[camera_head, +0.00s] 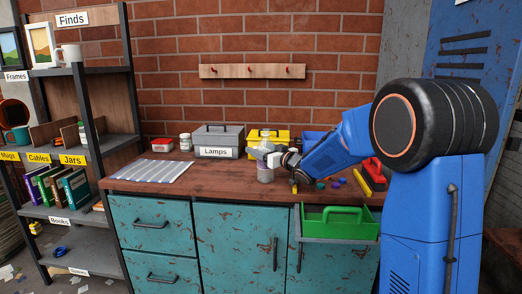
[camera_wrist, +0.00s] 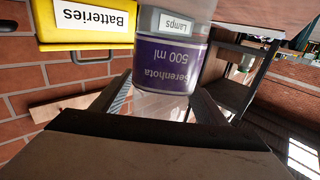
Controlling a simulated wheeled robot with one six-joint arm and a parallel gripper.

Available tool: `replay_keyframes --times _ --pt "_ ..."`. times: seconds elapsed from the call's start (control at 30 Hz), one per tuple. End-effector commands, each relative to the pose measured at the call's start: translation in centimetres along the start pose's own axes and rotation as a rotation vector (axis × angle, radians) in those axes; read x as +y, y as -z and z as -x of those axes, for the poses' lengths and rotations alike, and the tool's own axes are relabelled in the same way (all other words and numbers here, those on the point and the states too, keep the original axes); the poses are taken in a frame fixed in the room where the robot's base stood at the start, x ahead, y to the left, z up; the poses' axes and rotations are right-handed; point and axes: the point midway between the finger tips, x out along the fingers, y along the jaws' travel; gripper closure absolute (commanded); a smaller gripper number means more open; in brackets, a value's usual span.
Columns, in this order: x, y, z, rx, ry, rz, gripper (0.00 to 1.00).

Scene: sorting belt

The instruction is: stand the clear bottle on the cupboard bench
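In the wrist view, which is upside down, the bottle (camera_wrist: 165,65) shows a purple label reading 500 ml. My gripper (camera_head: 272,157) reaches in from the right at the bottle's upper part. In the wrist view its fingers (camera_wrist: 160,108) lie against both sides of the clear part above the label, shut on it. The fingers hide part of the bottle in the head view.
The grey Lamps box (camera_head: 219,140) and a yellow Batteries box (camera_wrist: 85,22) stand behind. A ribbed pale mat (camera_head: 152,171), a red-and-white box (camera_head: 162,144) and a white jar (camera_head: 185,142) are left. A green caddy (camera_head: 337,222) is at the front right. Small coloured pieces lie right of the bottle.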

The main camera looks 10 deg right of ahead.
Motion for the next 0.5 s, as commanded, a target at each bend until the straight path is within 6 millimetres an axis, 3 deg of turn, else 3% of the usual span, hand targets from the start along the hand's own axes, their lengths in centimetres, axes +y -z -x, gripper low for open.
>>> replay_keyframes --times 0.27,0.5 --pt "0.0 0.3 0.4 0.000 -0.001 0.001 0.33" --pt "0.1 0.3 4.1 0.000 -0.002 0.000 0.33"
